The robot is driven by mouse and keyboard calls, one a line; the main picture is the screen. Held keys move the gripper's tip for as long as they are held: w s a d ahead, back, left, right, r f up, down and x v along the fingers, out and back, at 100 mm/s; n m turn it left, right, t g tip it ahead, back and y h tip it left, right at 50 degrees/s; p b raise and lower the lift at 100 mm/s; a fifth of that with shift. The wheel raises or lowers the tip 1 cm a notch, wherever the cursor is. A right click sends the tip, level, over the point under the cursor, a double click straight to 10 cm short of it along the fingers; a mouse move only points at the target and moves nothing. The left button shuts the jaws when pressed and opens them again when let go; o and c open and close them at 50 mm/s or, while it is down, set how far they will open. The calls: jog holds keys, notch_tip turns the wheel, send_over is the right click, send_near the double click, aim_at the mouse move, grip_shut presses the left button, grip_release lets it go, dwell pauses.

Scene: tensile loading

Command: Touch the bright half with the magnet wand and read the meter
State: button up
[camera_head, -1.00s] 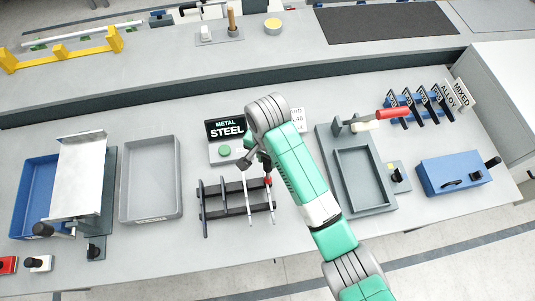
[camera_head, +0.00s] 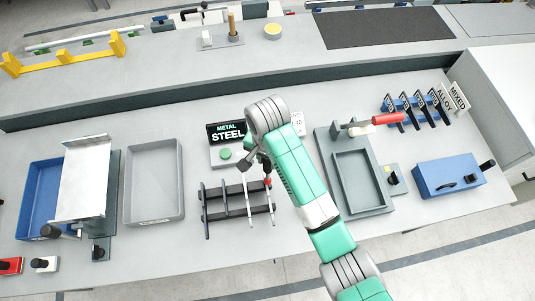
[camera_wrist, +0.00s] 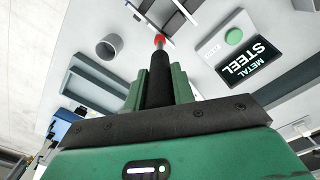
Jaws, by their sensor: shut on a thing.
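My gripper (camera_wrist: 160,92) is shut on the magnet wand (camera_wrist: 159,72), a black rod with a red tip. In the head view the red tip (camera_head: 268,183) is by the right end of a dark rack (camera_head: 237,213). The rack carries several thin upright pieces, dark at left and bright (camera_head: 248,205) at right. In the wrist view the tip overlaps a bright strip (camera_wrist: 187,12) region; I cannot tell whether it touches. The meter (camera_head: 227,132) stands behind the rack and reads "METAL STEEL"; it also shows in the wrist view (camera_wrist: 247,60). My arm hides part of this area.
A grey tray (camera_head: 153,215) and a blue bin (camera_head: 30,230) are at left. A grey fixture (camera_head: 360,180), a red-handled tool (camera_head: 388,119), a blue box (camera_head: 448,177) and a labelled rack (camera_head: 405,103) are at right. Bare table lies in front of the dark rack.

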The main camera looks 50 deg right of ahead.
jog(key=shift+r+p, duration=2.5)
jog(key=shift+f, duration=0.1)
